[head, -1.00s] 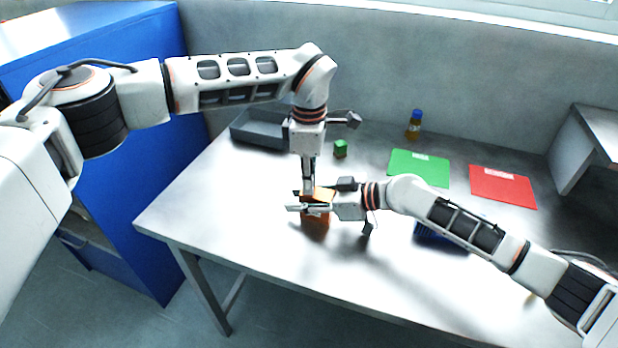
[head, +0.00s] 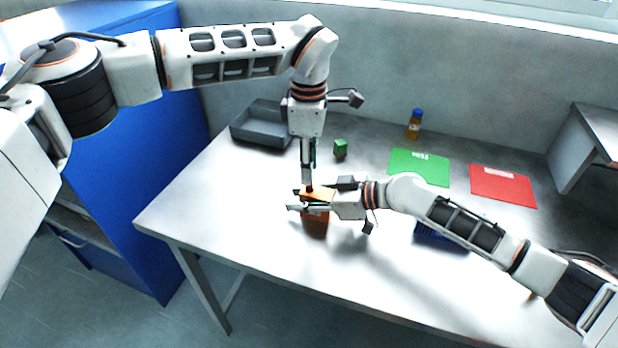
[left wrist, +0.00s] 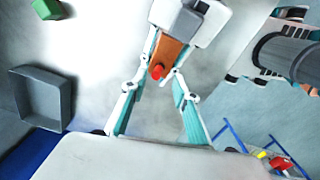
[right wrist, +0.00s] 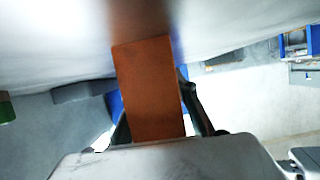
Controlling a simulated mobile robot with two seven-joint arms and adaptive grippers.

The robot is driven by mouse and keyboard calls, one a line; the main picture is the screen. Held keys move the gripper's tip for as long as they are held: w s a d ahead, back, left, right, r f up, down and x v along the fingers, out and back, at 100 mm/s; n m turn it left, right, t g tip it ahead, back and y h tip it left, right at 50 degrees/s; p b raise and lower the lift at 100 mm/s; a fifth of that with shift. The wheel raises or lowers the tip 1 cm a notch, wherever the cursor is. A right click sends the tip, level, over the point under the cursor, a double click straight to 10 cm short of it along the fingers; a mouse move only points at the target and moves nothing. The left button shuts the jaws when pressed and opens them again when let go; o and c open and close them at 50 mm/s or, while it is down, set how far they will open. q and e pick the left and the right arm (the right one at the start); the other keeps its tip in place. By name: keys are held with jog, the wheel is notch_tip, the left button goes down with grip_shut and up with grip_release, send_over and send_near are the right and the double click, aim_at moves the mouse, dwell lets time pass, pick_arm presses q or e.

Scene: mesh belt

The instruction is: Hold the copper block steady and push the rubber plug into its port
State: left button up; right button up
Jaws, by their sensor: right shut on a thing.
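The copper block (head: 315,224) is upright near the table's front edge. My right gripper (head: 304,200) is shut on it from the right; its orange-brown face fills the middle of the right wrist view (right wrist: 150,90). My left gripper (head: 308,182) points straight down just above the block's top. In the left wrist view its fingers stand apart, one on each side of the red rubber plug (left wrist: 158,72), with a gap to it. The plug sits at the end of the block's top; how deep it is in the port I cannot tell. The port is hidden.
A grey tray (head: 258,142) and a green cube (head: 340,148) lie behind the block. A bottle (head: 414,126), a green mat (head: 419,168) and a red mat (head: 503,186) are farther right. A blue object (head: 440,236) is partly behind my right arm. The table's left front is clear.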

pick_arm(q)
notch_tip(320, 180, up, 7)
jog(key=shift+r, duration=0.2)
jog(key=c, duration=0.8)
jog(key=m, duration=0.4)
jog(key=shift+a+f+t, duration=0.2)
jog(key=shift+f+t, duration=0.05)
jog(key=shift+t, duration=0.15)
grip_shut()
jog(key=shift+d+f+m+t+h, duration=0.1)
jog(key=shift+f+m+t, duration=0.35)
jog(key=shift+f+m, duration=1.35)
jog(key=shift+f+m+t+h, duration=0.1)
jog(key=shift+f+m+t, duration=0.35)
jog(key=shift+m, duration=2.7)
jog(key=shift+d+f+m+t+h, duration=0.1)
jog(key=shift+f+m+t, duration=0.3)
jog(key=shift+f+m, duration=1.45)
jog(key=shift+r+m, duration=0.6)
jog(key=shift+r, duration=0.05)
